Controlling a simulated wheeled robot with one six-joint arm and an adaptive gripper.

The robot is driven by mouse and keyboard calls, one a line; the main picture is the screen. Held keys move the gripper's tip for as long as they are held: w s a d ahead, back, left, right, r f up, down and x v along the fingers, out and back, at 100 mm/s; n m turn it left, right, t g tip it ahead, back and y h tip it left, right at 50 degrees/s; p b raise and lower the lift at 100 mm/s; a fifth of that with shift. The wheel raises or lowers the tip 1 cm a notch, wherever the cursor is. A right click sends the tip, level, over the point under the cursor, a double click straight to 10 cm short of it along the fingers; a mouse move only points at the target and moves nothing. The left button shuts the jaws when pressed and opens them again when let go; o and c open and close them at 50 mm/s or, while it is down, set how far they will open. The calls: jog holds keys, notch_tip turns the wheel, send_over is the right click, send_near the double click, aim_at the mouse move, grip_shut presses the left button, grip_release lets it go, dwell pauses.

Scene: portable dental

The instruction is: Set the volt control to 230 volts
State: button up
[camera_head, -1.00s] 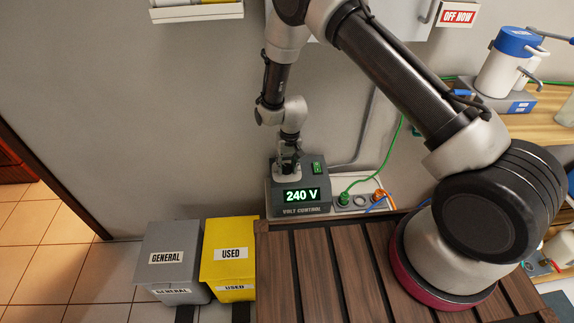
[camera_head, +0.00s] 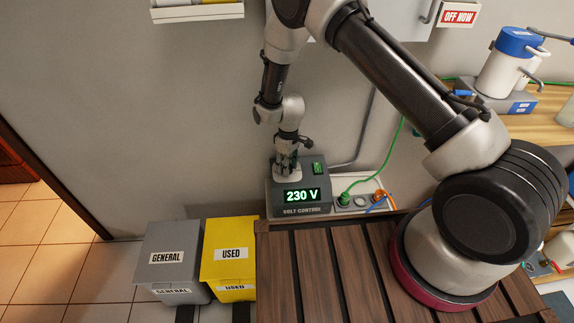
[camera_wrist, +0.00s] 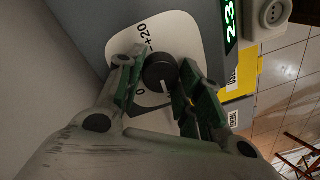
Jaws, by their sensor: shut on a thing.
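The volt control box (camera_head: 323,205) is a dark grey unit by the wall, and its green display (camera_head: 301,195) reads 230 V. My gripper (camera_head: 287,169) points down over the left part of its top. In the wrist view my gripper (camera_wrist: 153,80) has its fingers on both sides of a black round knob (camera_wrist: 160,71) and is shut on it. The knob has a pale pointer line and sits on a white dial plate (camera_wrist: 181,27) with a 0 and a +20 mark. Part of the dial is hidden by the fingers.
A green switch (camera_head: 317,168) is right of the knob on the box. Green and orange cables plug into a white socket strip (camera_head: 361,200) at right. Grey GENERAL (camera_head: 170,240) and yellow USED (camera_head: 230,236) bins stand at lower left. A slatted wooden surface (camera_head: 330,270) lies in front.

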jog(key=shift+n, duration=0.5)
jog(key=o, duration=1)
jog(key=shift+o, duration=0.2)
